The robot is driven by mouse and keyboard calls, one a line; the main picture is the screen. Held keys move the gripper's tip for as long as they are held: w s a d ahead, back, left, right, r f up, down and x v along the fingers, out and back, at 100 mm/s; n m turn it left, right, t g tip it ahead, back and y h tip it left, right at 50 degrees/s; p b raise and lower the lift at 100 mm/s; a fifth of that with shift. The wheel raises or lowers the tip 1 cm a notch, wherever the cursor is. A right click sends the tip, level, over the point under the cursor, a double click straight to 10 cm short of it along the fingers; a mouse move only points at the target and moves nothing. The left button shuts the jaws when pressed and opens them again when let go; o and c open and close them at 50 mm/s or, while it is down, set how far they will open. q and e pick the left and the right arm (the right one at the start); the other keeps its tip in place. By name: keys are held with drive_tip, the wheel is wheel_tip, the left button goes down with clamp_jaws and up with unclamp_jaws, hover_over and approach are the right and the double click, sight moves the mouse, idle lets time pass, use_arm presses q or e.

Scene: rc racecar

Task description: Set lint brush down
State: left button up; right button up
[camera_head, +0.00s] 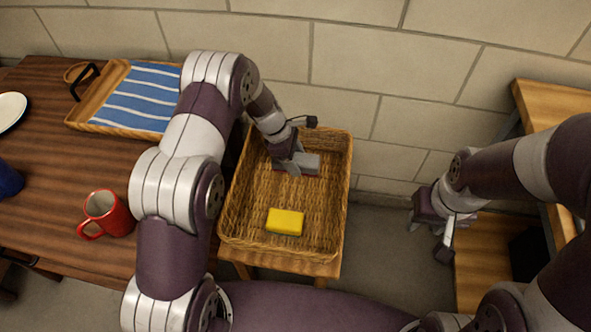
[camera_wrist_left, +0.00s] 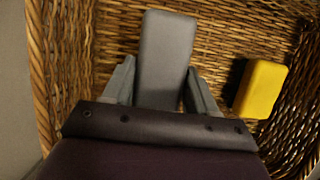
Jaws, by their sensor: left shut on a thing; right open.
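The lint brush (camera_head: 307,164) is a grey block with a reddish underside, inside the wicker basket (camera_head: 343,200) near its back. In the left wrist view the lint brush (camera_wrist_left: 166,58) is a grey slab between my left fingers. My left gripper (camera_head: 291,160) is shut on it, reaching down into the basket; the left wrist view shows both fingers (camera_wrist_left: 160,90) beside it. I cannot tell whether the brush touches the basket floor. My right gripper (camera_head: 441,228) is open and empty, off to the right of the basket.
A yellow sponge-like block (camera_head: 285,221) lies in the front of the basket. The wooden table (camera_head: 60,200) at left holds a red mug (camera_head: 105,214) and a tray (camera_head: 98,127) with a blue striped cloth (camera_head: 140,97). Wicker walls surround the brush, and a block wall stands behind.

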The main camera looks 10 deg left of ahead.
use_arm(q)
wheel_tip(320, 180, down, 4)
drive_tip(key=shift+s+r+b, duration=0.1)
drive_tip(key=shift+r+b, duration=0.1)
drive_tip(key=shift+b, duration=0.55)
drive_tip(key=shift+f, duration=0.1)
drive_tip(key=o, duration=1.1)
